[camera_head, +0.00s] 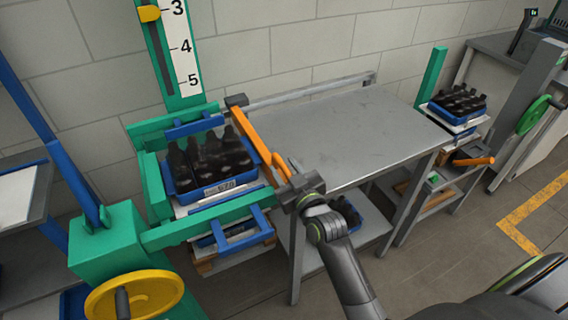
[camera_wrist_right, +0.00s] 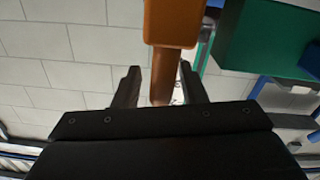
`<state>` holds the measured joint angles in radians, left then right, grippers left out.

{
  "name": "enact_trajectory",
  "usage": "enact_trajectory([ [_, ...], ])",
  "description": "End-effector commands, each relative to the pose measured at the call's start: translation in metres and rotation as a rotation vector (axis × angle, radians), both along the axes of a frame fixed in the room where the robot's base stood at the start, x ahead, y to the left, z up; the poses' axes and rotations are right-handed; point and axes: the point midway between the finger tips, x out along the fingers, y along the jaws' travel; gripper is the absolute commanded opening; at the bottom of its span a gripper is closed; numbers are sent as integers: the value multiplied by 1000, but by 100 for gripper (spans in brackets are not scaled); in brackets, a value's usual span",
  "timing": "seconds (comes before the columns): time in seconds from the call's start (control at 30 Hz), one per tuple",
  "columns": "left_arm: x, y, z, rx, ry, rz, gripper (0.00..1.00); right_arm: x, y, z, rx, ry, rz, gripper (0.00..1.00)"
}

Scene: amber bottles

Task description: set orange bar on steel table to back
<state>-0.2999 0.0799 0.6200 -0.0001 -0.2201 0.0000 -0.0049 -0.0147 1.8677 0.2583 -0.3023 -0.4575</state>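The orange bar (camera_head: 256,135) lies along the left end of the steel table (camera_head: 350,135), between the table and the crate of bottles. Its far end meets a dark bracket at the back; its near end has an upright orange handle (camera_head: 281,166). My right gripper (camera_head: 292,184) is at this near end. In the right wrist view the bar (camera_wrist_right: 172,22) shows at the top, and its handle (camera_wrist_right: 165,75) reaches down between the two spread fingers of my right gripper (camera_wrist_right: 160,84). Gaps show beside the handle. My left gripper is not in view.
A blue crate of dark bottles (camera_head: 215,186) sits in the green frame (camera_head: 190,232) left of the table. A grey rail (camera_head: 310,92) runs along the table's back edge. The tabletop is clear. Another bottle crate (camera_head: 455,118) stands to the right.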

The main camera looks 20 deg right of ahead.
Motion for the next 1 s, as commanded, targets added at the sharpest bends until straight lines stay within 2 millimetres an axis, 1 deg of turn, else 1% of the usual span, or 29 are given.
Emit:
enact_trajectory([
  [0.13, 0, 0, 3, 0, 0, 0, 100, 7, 0, 1, -2, 0, 0, 38],
  [0.43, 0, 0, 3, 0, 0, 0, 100, 8, 0, 0, -1, 1, 0, 38],
  [0.7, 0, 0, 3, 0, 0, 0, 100, 8, 0, 0, -1, 0, 0, 3],
  [0.73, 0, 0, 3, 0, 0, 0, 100, 8, 0, 0, -1, 0, 0, 0],
  [1.0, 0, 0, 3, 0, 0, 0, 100, 8, 0, 0, -1, 0, 0, 0],
])
